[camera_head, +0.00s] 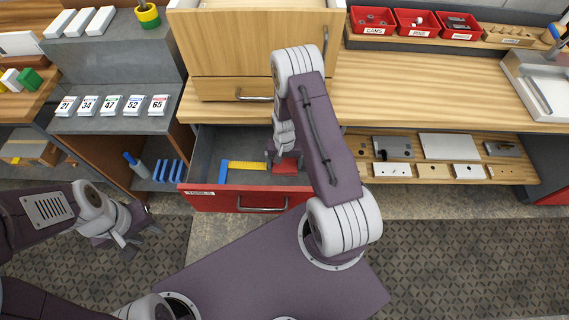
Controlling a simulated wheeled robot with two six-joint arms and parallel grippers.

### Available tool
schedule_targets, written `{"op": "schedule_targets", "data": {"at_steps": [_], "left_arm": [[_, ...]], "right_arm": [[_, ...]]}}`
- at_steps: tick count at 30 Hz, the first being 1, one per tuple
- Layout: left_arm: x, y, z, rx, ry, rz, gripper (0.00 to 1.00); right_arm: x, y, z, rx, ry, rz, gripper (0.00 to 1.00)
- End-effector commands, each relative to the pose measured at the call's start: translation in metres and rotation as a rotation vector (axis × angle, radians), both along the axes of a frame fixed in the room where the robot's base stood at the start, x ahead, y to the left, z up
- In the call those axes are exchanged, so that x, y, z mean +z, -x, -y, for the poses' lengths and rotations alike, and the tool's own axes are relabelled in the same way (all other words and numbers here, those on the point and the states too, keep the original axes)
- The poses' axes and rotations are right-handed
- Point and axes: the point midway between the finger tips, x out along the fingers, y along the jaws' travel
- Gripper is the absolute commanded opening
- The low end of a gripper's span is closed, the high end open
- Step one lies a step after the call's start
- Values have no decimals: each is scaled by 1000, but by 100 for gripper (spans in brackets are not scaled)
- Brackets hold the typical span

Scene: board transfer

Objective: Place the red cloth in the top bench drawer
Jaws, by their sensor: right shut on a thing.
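The top bench drawer (202,160) is pulled open, with a grey inside and a red front. The red cloth (287,168) shows as a small red patch inside the drawer outline, right of the yellow strip. My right gripper (284,160) points down over the drawer, shut on the red cloth. My arm and gripper hide part of the cloth, and I cannot tell whether it touches the drawer floor. My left gripper (132,236) is open and empty over the floor, left of the drawer.
A yellow strip (248,166) and a blue piece (223,172) lie in the drawer. A wooden cabinet (250,50) stands above it. Red bins (416,22) sit at the back right. A shelf of plates (435,171) is right of the drawer.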

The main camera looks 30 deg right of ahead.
Motion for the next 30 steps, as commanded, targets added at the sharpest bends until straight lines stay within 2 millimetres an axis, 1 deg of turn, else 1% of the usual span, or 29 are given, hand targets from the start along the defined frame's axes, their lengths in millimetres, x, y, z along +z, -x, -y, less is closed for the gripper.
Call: {"op": "schedule_targets", "data": {"at_steps": [1, 7, 11, 12, 13, 20, 23, 26, 30], "left_arm": [[0, 0, 0, 0, 0, 0, 36], [0, 0, 0, 0, 0, 0, 36], [-4, 0, 0, 0, 0, 0, 36], [-4, 0, 0, 0, 0, 0, 36], [-3, 0, 0, 0, 0, 0, 36], [-2, 0, 0, 0, 0, 0, 36], [2, 0, 0, 0, 0, 0, 36], [2, 0, 0, 0, 0, 0, 36], [5, 0, 0, 0, 0, 0, 36]], "right_arm": [[-3, 0, 0, 0, 0, 0, 46], [-2, 0, 0, 0, 0, 0, 46], [-7, 0, 0, 0, 0, 0, 46], [-7, 0, 0, 0, 0, 0, 93], [-6, 0, 0, 0, 0, 0, 100], [-5, 0, 0, 0, 0, 0, 100], [2, -1, 0, 0, 1, 2, 100], [16, -1, 0, 0, 1, 3, 100], [45, -1, 0, 0, 1, 4, 100]]}}
